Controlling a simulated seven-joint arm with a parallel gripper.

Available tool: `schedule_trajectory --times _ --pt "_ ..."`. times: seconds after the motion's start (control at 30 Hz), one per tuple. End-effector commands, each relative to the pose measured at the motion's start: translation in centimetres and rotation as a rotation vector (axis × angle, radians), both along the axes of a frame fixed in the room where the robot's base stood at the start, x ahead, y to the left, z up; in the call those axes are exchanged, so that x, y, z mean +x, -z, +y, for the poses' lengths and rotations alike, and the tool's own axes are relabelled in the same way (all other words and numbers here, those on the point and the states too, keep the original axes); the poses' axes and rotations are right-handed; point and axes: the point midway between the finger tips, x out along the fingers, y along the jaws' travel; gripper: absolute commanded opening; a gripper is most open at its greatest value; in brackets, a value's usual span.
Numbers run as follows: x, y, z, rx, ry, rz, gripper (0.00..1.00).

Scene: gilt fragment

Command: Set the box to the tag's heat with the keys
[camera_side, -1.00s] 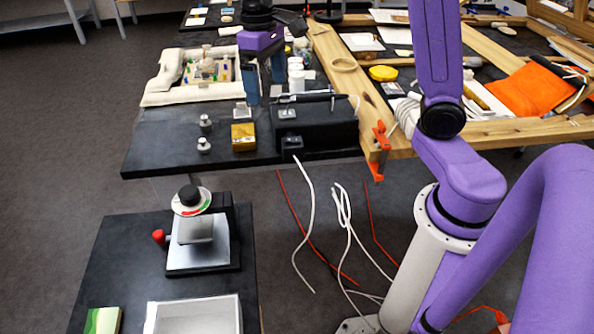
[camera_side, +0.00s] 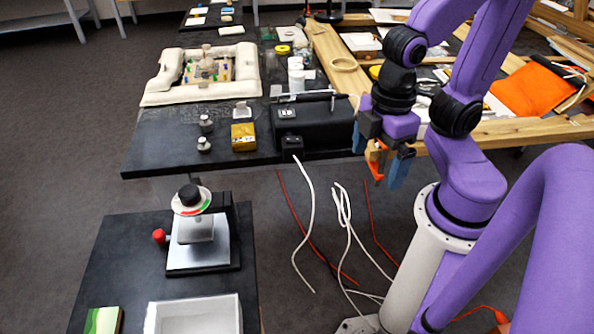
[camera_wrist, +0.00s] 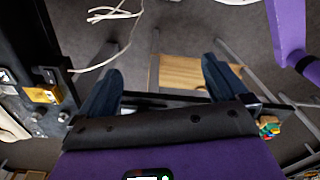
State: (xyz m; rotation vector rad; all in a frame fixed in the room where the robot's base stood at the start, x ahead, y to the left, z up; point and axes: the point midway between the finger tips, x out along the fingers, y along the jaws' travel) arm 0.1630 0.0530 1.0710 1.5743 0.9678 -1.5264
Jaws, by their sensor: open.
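The black box (camera_side: 330,128), with a bar handle on top, stands on the dark table. A small light display (camera_side: 287,113) is on its upper left; its reading is too small to make out. A small black block (camera_side: 292,146), perhaps the keys, sits at its front left corner. A small whitish card (camera_side: 242,111), possibly the tag, stands left of the box behind a gold-yellow block (camera_side: 243,137). My gripper (camera_side: 379,162) is open and empty, right of the box by the table's front edge, apart from it. In the wrist view, its two blue fingers (camera_wrist: 160,72) are spread; the gold-yellow block (camera_wrist: 42,95) shows at left.
Two grey weights (camera_side: 204,135) stand left of the gold-yellow block. A white padded tray (camera_side: 160,90) lies behind. An orange clamp (camera_side: 379,150) grips the wooden frame near my gripper. A nearer table holds a device with a dial (camera_side: 190,200). White and red cables hang between the tables.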

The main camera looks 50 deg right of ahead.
Motion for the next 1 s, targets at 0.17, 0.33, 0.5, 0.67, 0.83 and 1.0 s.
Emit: schedule_trajectory --times 0.17,0.33,0.5,0.67,0.83,1.0 --pt "0.03 -0.01 0.02 -0.001 0.002 0.001 0.87" --pt "0.04 -0.02 0.02 -0.001 0.003 0.001 0.32" --pt "0.06 -0.03 0.03 -0.001 0.003 0.001 0.00" --pt "0.06 -0.03 0.03 -0.001 0.003 0.001 0.00" --pt "0.06 -0.03 0.03 -0.001 0.003 0.001 0.00" --pt "0.06 -0.03 0.03 -0.001 0.003 0.001 0.00"
